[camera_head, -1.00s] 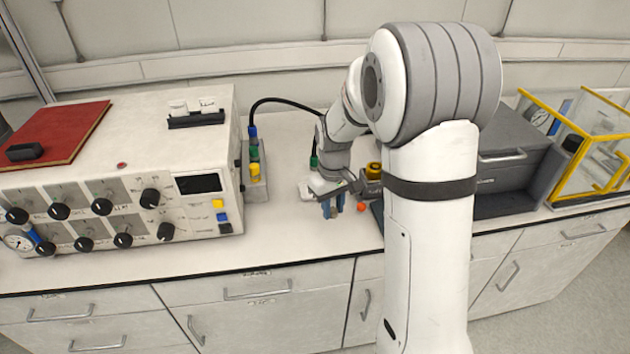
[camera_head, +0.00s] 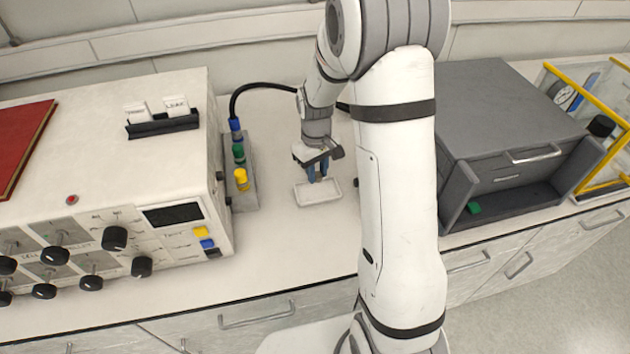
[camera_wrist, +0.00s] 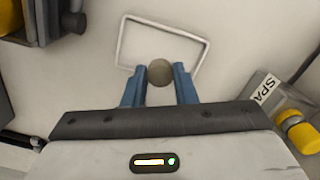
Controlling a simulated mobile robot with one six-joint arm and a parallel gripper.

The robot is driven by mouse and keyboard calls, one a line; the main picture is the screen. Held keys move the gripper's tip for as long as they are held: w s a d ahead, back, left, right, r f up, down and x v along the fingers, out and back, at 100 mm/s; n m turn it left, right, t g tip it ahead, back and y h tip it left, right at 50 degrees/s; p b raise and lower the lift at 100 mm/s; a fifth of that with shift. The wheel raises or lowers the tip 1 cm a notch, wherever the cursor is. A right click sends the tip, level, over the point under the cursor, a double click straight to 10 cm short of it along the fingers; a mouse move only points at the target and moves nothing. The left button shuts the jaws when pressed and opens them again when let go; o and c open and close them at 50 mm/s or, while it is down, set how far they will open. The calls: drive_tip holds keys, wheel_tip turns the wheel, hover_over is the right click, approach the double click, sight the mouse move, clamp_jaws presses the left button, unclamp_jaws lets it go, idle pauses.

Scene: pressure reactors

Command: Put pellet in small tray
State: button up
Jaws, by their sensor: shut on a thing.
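My gripper (camera_head: 318,172) has blue fingers and points down. In the wrist view its fingers are shut on a round grey-brown pellet (camera_wrist: 160,72). The small white tray (camera_head: 318,193) lies on the bench just below the gripper in the head view. In the wrist view the tray (camera_wrist: 122,42) shows as a white rim beyond the fingertips, with the pellet overlapping its near side. The height of the pellet over the tray is hard to judge. In the head view the pellet is too small or hidden to make out.
A panel box with knobs (camera_head: 110,190) stands left. Next to it is a grey block with blue, green and yellow connectors (camera_head: 241,180) and a black cable. A grey cabinet (camera_head: 510,130) stands right, a yellow-framed clear box beyond. The bench in front of the tray is clear.

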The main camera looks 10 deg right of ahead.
sight(317, 192)
drive_tip(key=shift+s+f+p, duration=0.1)
drive_tip(key=shift+f+p, duration=0.2)
drive_tip(key=shift+f, duration=2.25)
drive_tip(key=shift+f, duration=0.15)
drive_tip(key=o, duration=1)
drive_tip(key=shift+c, duration=0.2)
drive_tip(key=r, duration=0.7)
drive_tip(key=r+b, duration=0.1)
drive_tip(key=r, duration=0.3)
drive_tip(key=shift+w+a, duration=0.1)
drive_tip(key=shift+w, duration=0.15)
drive_tip(key=shift+s+r, duration=0.1)
drive_tip(key=shift+r, duration=0.65)
drive_tip(key=s+r+m+t, duration=0.1)
drive_tip(key=s+r, duration=0.4)
drive_tip(key=s, duration=0.6)
drive_tip(key=s+r+m+t, duration=0.2)
drive_tip(key=s+r, duration=0.4)
drive_tip(key=s, duration=0.5)
drive_tip(key=shift+m+t, duration=0.3)
drive_tip(key=shift+m, duration=0.5)
